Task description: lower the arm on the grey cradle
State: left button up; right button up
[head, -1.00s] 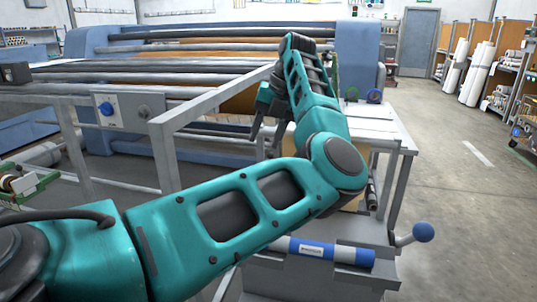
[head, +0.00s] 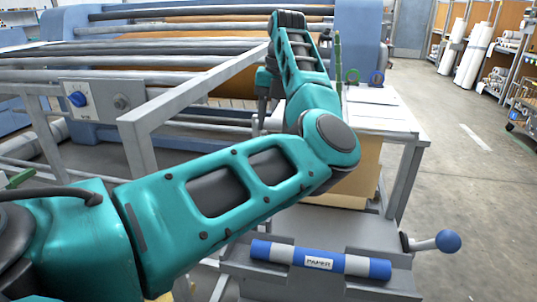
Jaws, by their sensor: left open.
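The grey cradle (head: 300,287) is at the lower middle of the head view. A blue and white roll (head: 319,262) with a label lies across it. At its right end, a short grey lever arm (head: 421,244) sticks out to the right, roughly level, and ends in a blue ball knob (head: 448,241). My left gripper (head: 263,104) is open, beyond my left arm, mostly hidden by its links. It is well above and behind the cradle, apart from the knob. My right gripper is not in view.
A white-topped table (head: 385,118) with a green and a blue ring stands behind the cradle. The calender press (head: 180,45) with long rollers fills the back left. A grey rail frame (head: 140,140) stands at left. The floor (head: 475,200) at right is clear.

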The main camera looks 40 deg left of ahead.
pick_arm(q)
jog(key=f, duration=0.5)
jog(key=a+f, duration=0.1)
jog(key=f, duration=0.2)
jog(key=shift+s+f, duration=0.3)
jog(key=shift+f, duration=0.05)
grip_shut()
